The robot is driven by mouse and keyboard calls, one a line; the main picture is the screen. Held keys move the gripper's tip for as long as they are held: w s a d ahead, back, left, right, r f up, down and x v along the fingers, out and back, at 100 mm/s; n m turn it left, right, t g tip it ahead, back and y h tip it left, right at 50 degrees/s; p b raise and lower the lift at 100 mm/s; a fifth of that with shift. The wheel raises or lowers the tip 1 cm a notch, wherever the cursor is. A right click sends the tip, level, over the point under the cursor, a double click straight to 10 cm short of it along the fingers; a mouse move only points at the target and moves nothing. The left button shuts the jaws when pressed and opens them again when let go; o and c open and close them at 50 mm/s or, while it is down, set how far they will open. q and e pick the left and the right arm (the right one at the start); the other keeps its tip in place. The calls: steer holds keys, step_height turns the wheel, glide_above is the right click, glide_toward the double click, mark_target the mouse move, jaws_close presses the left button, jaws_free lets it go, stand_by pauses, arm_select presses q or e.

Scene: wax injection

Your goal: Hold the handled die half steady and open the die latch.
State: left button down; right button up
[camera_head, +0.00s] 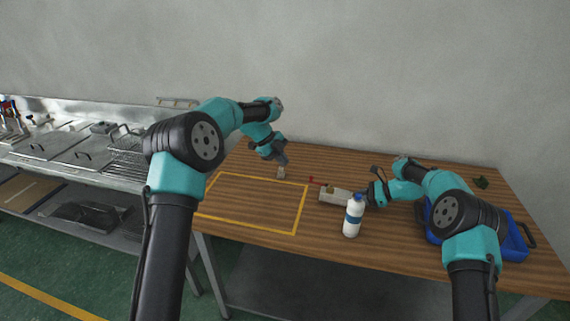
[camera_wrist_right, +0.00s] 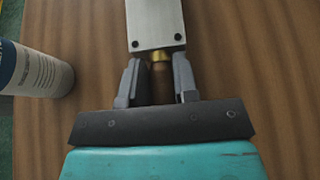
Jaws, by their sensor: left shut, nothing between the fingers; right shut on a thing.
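The die (camera_head: 341,196), a pale grey metal block, lies on the table right of the yellow outline. Its near end (camera_wrist_right: 155,24) shows in the right wrist view, with a brass collar and a handle (camera_wrist_right: 160,84) coming out of it. My right gripper (camera_wrist_right: 158,72) is shut on this handle, with a finger on each side. In the head view the right arm reaches the die's right end. My left gripper (camera_head: 284,160) is shut and empty, at the back of the table, left of and apart from the die.
A white bottle with a blue band (camera_head: 353,217) stands in front of the die and shows in the right wrist view (camera_wrist_right: 33,70). A blue tray (camera_head: 514,240) is at right. The yellow outlined area (camera_head: 305,207) is clear.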

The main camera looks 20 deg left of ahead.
steer(key=o, duration=0.8)
steer(key=v, duration=1.2)
steer(key=shift+d, duration=0.1)
